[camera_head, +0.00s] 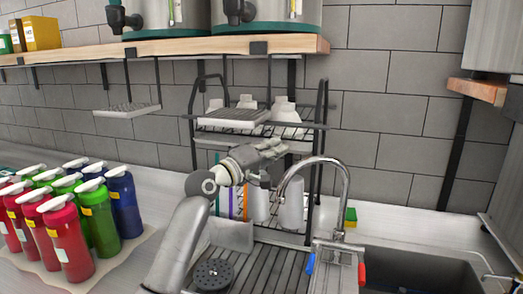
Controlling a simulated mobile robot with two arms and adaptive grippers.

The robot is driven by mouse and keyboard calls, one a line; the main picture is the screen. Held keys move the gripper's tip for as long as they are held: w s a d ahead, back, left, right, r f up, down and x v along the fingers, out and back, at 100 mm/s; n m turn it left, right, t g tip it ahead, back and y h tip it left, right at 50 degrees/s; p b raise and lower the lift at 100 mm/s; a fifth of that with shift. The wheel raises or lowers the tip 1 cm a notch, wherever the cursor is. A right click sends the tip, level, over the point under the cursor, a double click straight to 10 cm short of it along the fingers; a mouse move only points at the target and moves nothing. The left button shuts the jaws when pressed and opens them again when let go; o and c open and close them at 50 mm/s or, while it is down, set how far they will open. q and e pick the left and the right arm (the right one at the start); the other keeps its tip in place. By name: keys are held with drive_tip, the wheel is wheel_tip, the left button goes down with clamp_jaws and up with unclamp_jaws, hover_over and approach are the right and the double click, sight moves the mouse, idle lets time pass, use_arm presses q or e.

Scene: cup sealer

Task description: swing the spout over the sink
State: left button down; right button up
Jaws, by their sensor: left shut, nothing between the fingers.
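The chrome spout (316,161) is a tall arch rising from the tap base behind the counter. Its outlet end points down to the left, over the ribbed draining area and away from the basin. The sink (420,268) is the dark basin at the lower right. The tap has a blue lever (310,263) and a red lever (361,273). My left gripper (272,158) is raised just left of the spout's arch, shut and empty. Whether it touches the spout cannot be told. My right gripper is not in view.
A black wire rack (322,115) with white items stands behind my gripper. Red, green and blue bottles (68,240) crowd the left counter. A wooden shelf (170,50) with dispensers hangs above. A yellow-green sponge (350,216) sits behind the tap. Space above the basin looks clear.

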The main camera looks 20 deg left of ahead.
use_arm(q)
drive_tip(key=d, duration=0.1)
drive_tip(key=s+d+f+p, duration=0.1)
drive_tip(key=d, duration=0.1)
drive_tip(key=shift+s+f+p, duration=0.35)
